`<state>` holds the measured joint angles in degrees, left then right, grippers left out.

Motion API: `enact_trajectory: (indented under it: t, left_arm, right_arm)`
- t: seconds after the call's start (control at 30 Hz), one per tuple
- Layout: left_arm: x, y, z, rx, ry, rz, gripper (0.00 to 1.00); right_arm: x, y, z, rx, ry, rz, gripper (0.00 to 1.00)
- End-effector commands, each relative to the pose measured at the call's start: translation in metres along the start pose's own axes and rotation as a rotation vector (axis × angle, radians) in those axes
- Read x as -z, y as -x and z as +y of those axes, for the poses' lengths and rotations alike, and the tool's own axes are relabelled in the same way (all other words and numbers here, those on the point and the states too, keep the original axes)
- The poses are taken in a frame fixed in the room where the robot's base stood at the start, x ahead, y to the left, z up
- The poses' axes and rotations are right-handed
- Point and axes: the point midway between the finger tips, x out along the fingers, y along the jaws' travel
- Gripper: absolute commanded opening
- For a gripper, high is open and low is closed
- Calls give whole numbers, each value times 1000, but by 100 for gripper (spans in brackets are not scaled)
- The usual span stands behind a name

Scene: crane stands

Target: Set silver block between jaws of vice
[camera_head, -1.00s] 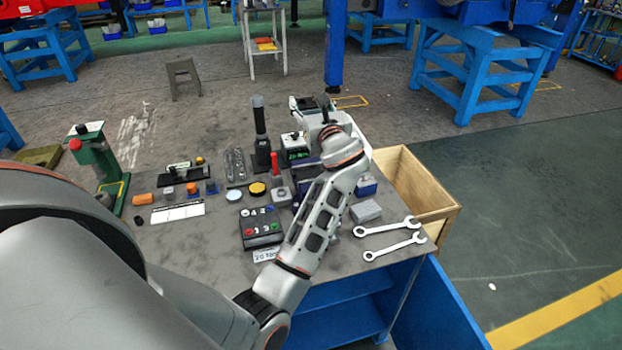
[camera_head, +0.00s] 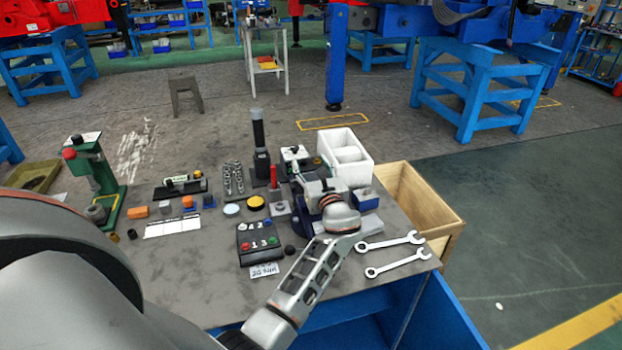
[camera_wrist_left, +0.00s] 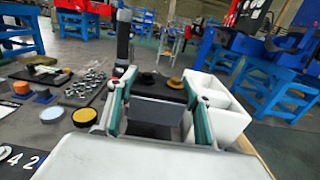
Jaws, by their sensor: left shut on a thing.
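My left gripper (camera_head: 312,184) is over the back right part of the table, close above the dark blue vice (camera_head: 303,212), which my wrist and gripper partly cover. In the left wrist view the two teal-padded fingers (camera_wrist_left: 158,108) are shut on a block, seemingly the silver block (camera_wrist_left: 156,113), which looks dark grey in shade. In the head view the block is hidden by my gripper. I cannot tell whether it touches the vice or lies between its jaws. My right gripper is not in view.
A white divided box (camera_head: 346,158) stands behind my gripper. A black upright tool (camera_head: 260,145), a button box (camera_head: 260,242) and a red-handled piece (camera_head: 275,190) stand to the left. Two wrenches (camera_head: 395,252) lie at right.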

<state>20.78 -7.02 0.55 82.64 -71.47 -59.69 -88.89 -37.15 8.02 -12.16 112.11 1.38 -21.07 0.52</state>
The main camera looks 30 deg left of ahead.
Motion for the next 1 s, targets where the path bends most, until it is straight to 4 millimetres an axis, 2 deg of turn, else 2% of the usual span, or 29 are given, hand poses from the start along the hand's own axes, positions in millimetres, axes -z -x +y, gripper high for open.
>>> enact_trajectory:
  t: [0.27,0.73,0.77,0.8,0.83,1.0]
  left_arm:
    - [36,0,0,0,-2,-1,10]
    - [42,0,0,0,0,-2,10]
    - [44,0,0,1,-1,1,52]
    - [44,0,0,1,0,1,63]
    - [43,0,0,0,0,1,66]
    - [43,0,0,0,-1,1,66]
  right_arm:
    - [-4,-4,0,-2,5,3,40]
    - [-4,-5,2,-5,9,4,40]
    - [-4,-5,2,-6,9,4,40]
    - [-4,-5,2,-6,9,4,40]
    - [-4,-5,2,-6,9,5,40]
    - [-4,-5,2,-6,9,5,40]
